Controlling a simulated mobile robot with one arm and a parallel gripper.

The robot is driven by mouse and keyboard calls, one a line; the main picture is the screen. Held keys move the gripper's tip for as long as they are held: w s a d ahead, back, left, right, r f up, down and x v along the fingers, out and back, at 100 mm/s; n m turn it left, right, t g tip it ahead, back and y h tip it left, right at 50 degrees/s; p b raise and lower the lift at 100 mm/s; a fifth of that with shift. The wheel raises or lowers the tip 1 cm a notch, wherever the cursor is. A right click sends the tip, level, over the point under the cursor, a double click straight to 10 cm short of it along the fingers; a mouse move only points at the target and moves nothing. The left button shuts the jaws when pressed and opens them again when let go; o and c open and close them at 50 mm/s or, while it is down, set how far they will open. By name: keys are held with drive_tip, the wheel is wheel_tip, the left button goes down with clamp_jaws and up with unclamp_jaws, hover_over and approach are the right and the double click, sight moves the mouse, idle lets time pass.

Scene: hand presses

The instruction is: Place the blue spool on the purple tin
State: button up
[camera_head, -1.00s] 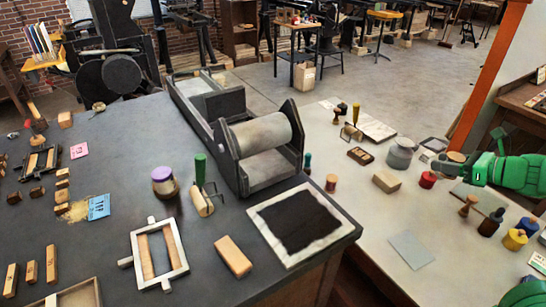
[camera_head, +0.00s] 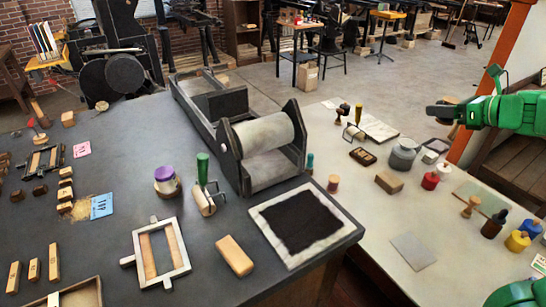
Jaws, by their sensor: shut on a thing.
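The purple tin (camera_head: 165,181), with a purple top and pale side, stands upright on the dark table, left of a green-handled roller (camera_head: 205,190). My gripper (camera_head: 438,113) is at the upper right, high over the far part of the pale table and well apart from the tin. Its dark fingers are shut on a small tan-topped thing (camera_head: 450,100). The fingers hide most of it, so I cannot tell its full shape or whether it is the blue spool. No blue spool shows clearly elsewhere.
A large press (camera_head: 262,145) stands on the dark table between my gripper and the tin. An inked slab (camera_head: 262,205), a wooden block (camera_head: 234,256) and a metal frame (camera_head: 140,270) lie near the tin. Small tins, including a red one (camera_head: 430,181), stand on the pale table.

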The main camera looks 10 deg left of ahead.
drive_tip(key=w+a+r+m+t+h, duration=0.1)
drive_tip(key=w+a, duration=0.5)
drive_tip(key=a, duration=0.3)
drive_tip(key=w+a+r+m+t+h, duration=0.1)
drive_tip(key=w+a+m, duration=0.1)
drive_tip(key=w+a, duration=0.55)
drive_tip(key=a+m+t+h, duration=0.1)
drive_tip(key=a+m+h, duration=0.1)
drive_tip(key=a, duration=1.7)
drive_tip(key=shift+s+a+r+m+t+h, duration=0.3)
drive_tip(key=shift+s+a+t+h, duration=0.1)
drive_tip(key=shift+h, duration=0.4)
drive_tip(key=shift+a, duration=0.25)
drive_tip(key=shift+s+a+r, duration=0.1)
drive_tip(key=shift+a, duration=0.15)
drive_tip(key=shift+s+a, duration=0.1)
drive_tip(key=shift+a, duration=0.2)
